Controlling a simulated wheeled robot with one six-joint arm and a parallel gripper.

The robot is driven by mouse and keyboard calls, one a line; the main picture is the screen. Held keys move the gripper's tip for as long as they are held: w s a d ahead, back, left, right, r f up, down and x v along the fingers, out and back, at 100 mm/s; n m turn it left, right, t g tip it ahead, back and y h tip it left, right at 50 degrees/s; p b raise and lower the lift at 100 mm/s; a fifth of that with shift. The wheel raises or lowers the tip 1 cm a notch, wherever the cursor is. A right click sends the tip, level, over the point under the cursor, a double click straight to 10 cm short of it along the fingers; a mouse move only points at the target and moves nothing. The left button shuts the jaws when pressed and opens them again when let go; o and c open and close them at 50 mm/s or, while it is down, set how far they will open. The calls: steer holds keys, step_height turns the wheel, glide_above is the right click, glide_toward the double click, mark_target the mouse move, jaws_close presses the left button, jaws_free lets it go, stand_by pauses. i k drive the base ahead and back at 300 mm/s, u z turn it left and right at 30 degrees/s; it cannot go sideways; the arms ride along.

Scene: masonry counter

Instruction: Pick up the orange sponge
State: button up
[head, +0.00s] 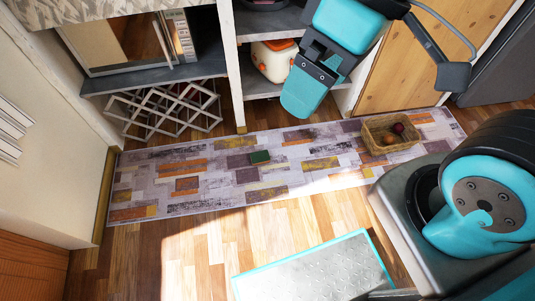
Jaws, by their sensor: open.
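I see no sponge with an orange face. A small dark green block (260,156), perhaps a sponge, lies flat on the patterned rug (225,175) near its middle. Its underside is hidden. My gripper (303,95), teal and dark grey, hangs in the air at the upper middle, above and to the right of the green block in the picture. It is open and apart from the block, and I see nothing held in it. Its far side is hidden.
A wicker basket (391,146) with round fruit stands on the rug's right part. A folding metal rack (160,110) stands below a microwave (135,42) at the left. The rug around the block is clear.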

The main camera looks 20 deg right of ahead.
mark_target(261, 157)
steer(key=z, duration=0.1)
steer(key=k, duration=1.5)
steer(key=u, duration=0.65)
steer(key=i, duration=0.8)
steer(key=u, duration=0.55)
steer(key=i, duration=0.95)
steer(key=z, duration=0.6)
steer(key=i, duration=0.6)
steer(key=z, duration=0.6)
